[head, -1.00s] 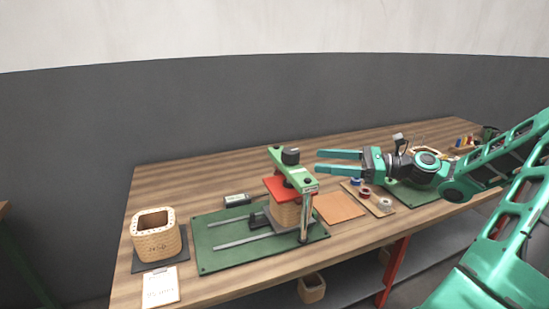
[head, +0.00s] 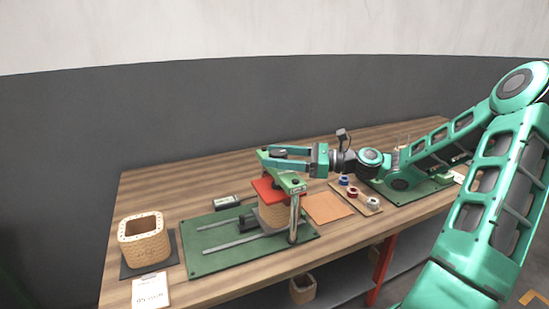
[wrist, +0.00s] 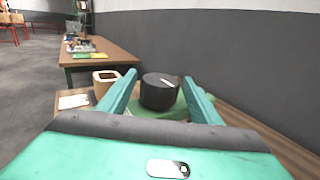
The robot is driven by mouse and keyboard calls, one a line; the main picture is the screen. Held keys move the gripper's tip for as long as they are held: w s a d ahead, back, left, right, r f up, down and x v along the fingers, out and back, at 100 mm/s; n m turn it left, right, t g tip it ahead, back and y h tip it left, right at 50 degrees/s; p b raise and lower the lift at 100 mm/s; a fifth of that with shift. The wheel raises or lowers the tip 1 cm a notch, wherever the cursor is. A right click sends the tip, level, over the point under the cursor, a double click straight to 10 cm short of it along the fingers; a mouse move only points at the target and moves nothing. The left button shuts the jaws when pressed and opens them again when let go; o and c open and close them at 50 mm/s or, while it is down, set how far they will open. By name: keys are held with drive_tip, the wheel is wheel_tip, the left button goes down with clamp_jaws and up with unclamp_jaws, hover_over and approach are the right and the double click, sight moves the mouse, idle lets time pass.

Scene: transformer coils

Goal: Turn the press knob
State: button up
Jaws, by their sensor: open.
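The press knob (wrist: 159,94) is a black round cap with a white mark on top. It sits on the green crossbar of the press (head: 291,183), which stands over a red plate (head: 265,190) and a wound tan coil (head: 272,215). My gripper (wrist: 159,77) is open, with one finger on each side of the knob. In the head view, my gripper (head: 268,156) reaches in level from the right over the crossbar, and the fingers partly hide the knob. I cannot tell whether either finger touches it.
The press stands on a green base (head: 205,262) with two rails. A tan coil box (head: 144,241) and a clipboard (head: 150,292) are at the left. A black device (head: 228,202) lies behind the base. Tape rolls (head: 353,191) and an orange sheet (head: 327,207) lie to the right.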

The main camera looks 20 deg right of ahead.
drive_tip(key=c, duration=1.1)
drive_tip(key=shift+o, duration=0.2)
drive_tip(key=shift+w+n+g, duration=0.1)
drive_tip(key=shift+n+g, duration=0.2)
drive_tip(key=shift+g, duration=0.1)
drive_tip(key=n+g+y, duration=0.2)
drive_tip(key=g, duration=0.2)
drive_tip(key=shift+n, duration=0.4)
drive_tip(key=n+g+y, duration=0.1)
drive_tip(key=n+g, duration=0.2)
drive_tip(key=g, duration=0.2)
drive_tip(key=shift+n, duration=0.3)
drive_tip(key=shift+r+n+g+h, duration=0.15)
drive_tip(key=shift+n+g, duration=0.8)
drive_tip(key=shift+g, duration=0.7)
drive_tip(key=shift+f+n+g+h, duration=0.15)
drive_tip(key=shift+n+g, duration=0.8)
drive_tip(key=shift+g, duration=0.7)
drive_tip(key=shift+s+n+g+h, duration=0.2)
drive_tip(key=shift+n+g+h, duration=0.3)
drive_tip(key=shift+n+g, duration=0.45)
drive_tip(key=shift+n+g+h, duration=0.65)
drive_tip(key=shift+g+h, duration=0.05)
drive_tip(key=shift+g, duration=0.55)
